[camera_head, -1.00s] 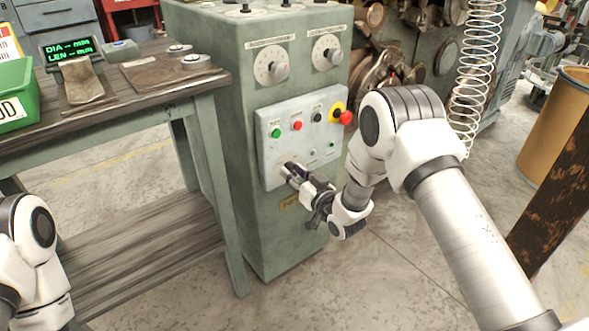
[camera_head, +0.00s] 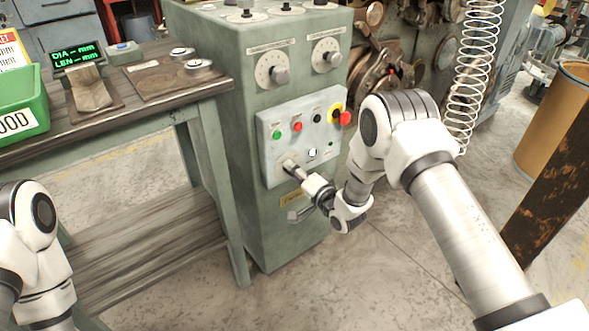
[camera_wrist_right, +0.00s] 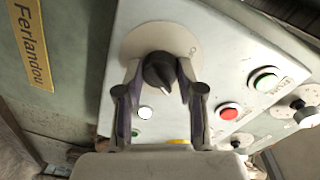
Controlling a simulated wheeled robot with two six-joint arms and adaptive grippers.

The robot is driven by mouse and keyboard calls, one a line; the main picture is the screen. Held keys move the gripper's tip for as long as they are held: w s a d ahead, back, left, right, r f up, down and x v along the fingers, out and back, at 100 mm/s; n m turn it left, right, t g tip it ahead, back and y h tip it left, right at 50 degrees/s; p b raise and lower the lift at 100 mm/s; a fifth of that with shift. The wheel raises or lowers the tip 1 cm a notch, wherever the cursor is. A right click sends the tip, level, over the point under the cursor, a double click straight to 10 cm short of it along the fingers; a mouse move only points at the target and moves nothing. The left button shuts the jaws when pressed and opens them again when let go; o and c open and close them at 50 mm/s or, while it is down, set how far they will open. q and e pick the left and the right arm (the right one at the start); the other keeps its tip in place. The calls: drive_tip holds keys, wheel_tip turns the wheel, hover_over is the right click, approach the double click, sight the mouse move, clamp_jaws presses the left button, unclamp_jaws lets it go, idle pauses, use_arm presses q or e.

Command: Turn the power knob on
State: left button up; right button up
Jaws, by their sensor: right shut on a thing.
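The power knob is a black rotary knob (camera_wrist_right: 158,70) on a pale round plate at a corner of the light grey control panel (camera_head: 268,150). In the right wrist view its white pointer line is tilted. My right gripper (camera_wrist_right: 160,82) has one finger on each side of the knob and is shut on it. In the head view the right gripper (camera_head: 292,168) reaches the panel's lower left and hides most of the knob. A small indicator (camera_head: 312,152) beside it glows white, also in the wrist view (camera_wrist_right: 145,112). My left gripper is out of view.
The panel also has a green button (camera_head: 277,135), a red button (camera_head: 298,127), a black knob (camera_head: 318,118) and a red emergency stop (camera_head: 345,118). A workbench (camera_head: 150,105) with a green bin (camera_head: 22,105) stands left. A spring (camera_head: 470,80) hangs at right.

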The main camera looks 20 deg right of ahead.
drive_tip(key=shift+m+p, duration=0.3)
drive_tip(key=shift+m, duration=0.9)
drive_tip(key=o, duration=1.1)
drive_tip(key=shift+o, duration=0.2)
drive_tip(key=f+v, duration=0.1)
drive_tip(key=v, duration=1.1)
drive_tip(key=shift+r, duration=0.5)
drive_tip(key=shift+d, duration=0.15)
